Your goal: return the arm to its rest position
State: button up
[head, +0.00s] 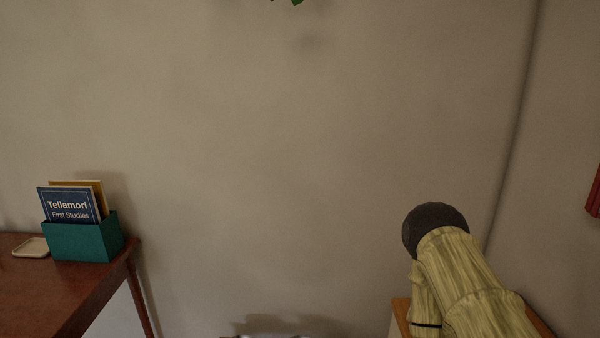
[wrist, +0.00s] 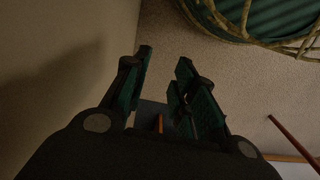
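My gripper (wrist: 164,56) shows in the wrist view with its two dark, green-padded fingers apart. No object is visible between the fingertips. A small orange strip and a grey-blue patch show low between the fingers; I cannot tell what they are. The gripper itself is not in the head view. There, a pale yellow streaked link with a dark rounded end at the lower right appears to be part of my arm, in front of the wall (head: 280,150).
A brown table (head: 95,285) at left bears a teal box (head: 85,241) of booklets (head: 68,205) and a small pale tray (head: 31,247). Orange wood (head: 400,312) shows behind the arm. The wrist view shows a woven-rimmed basket (wrist: 240,32), carpet (wrist: 262,95) and a thin wooden leg (wrist: 292,139).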

notch_tip(320, 180, up, 8)
jog(key=p, duration=0.6)
jog(key=shift+p, duration=0.4)
